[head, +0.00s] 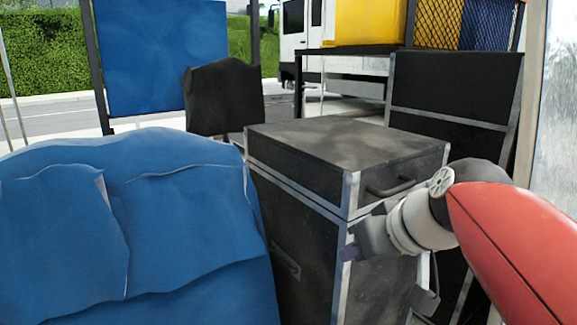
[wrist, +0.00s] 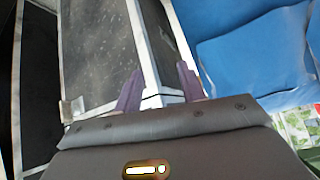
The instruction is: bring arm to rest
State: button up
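My arm with its red link reaches in from the right of the head view. My gripper (head: 349,253) hangs in front of the near corner of a black flight case (head: 300,165) with silver edges. In the wrist view, the two purple fingers of my gripper (wrist: 160,87) stand apart with nothing held between them. The case's silver corner edge shows beyond and between them. I cannot tell whether the fingers touch the case.
A blue padded chair (head: 200,220) fills the left front, close beside the case; blue padding also shows in the wrist view (wrist: 250,60). More black cases (head: 450,95) stand behind at the right. A shelf holds a yellow crate (head: 368,22). A blue panel (head: 165,55) stands behind.

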jog(key=s+d+f+m+g+h, duration=0.2)
jog(key=s+d+f+m+h, duration=0.1)
jog(key=s+f, duration=0.95)
notch_tip(320, 180, up, 12)
jog(key=w+p, duration=0.1)
jog(key=p, duration=1.2)
jog(key=shift+d+f+h+p, duration=0.25)
jog(key=shift+h+p, duration=0.05)
